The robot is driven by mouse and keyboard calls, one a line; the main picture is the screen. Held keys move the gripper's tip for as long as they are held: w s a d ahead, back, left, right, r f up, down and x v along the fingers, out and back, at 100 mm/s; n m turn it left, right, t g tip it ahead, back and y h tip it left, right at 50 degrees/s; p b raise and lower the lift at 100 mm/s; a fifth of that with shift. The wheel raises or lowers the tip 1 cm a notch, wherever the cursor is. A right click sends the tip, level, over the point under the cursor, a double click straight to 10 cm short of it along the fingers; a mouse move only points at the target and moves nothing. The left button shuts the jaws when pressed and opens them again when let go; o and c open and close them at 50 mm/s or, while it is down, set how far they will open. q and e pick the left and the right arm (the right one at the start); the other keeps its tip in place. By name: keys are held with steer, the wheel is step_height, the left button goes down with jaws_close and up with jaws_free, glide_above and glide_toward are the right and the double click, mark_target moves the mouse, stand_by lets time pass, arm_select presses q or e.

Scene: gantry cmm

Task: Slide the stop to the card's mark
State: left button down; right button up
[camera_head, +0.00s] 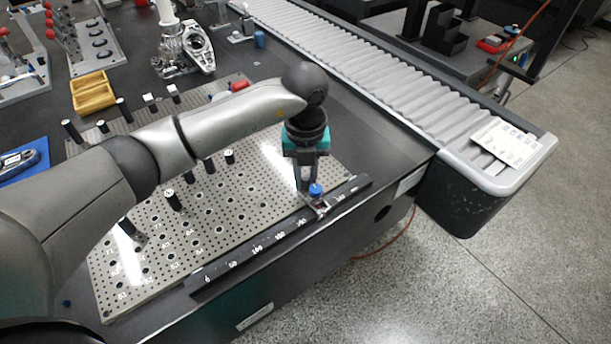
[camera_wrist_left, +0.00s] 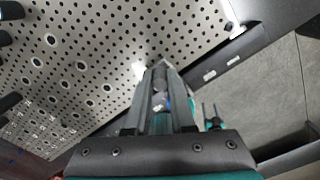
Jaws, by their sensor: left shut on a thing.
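The stop (camera_head: 321,207) is a small metallic slider with a blue knob (camera_head: 316,190) on a dark rail with white numbers (camera_head: 268,246) along the plate's front edge. It sits toward the rail's right end, right of the mark that looks like 200. My left gripper (camera_head: 307,187) points down at the stop and is shut on its blue knob. In the left wrist view, the fingers (camera_wrist_left: 163,85) are close together with a bit of blue between them. A white card (camera_head: 508,142) lies on the conveyor's near end; its print is too small to read. My right gripper is not in view.
The perforated plate (camera_head: 238,208) carries several black pins behind the rail. A roller conveyor (camera_head: 370,70) runs along the right. A yellow tray (camera_head: 92,91) and a metal fixture (camera_head: 187,50) stand at the back left. Space in front of the rail is open floor.

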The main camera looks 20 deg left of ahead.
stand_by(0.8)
arm_select(q)
steer(key=shift+s+a, duration=0.1)
steer(key=shift+a, duration=0.05)
steer(key=shift+s+a+p, duration=0.7)
steer(key=shift+s+a, duration=0.05)
steer(key=shift+s, duration=0.15)
steer(key=shift+s+a+p, duration=0.65)
steer(key=shift+s+a, duration=0.05)
steer(key=shift+s, duration=0.2)
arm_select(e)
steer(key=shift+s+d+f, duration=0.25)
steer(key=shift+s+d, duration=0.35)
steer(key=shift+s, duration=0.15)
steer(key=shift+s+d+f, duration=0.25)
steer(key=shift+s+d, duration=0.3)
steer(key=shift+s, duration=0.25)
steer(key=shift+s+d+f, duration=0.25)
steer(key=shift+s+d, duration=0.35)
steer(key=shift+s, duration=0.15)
arm_select(q)
steer(key=c, duration=0.8)
jaws_free()
steer(key=shift+o, duration=0.2)
steer(key=shift+r, duration=0.1)
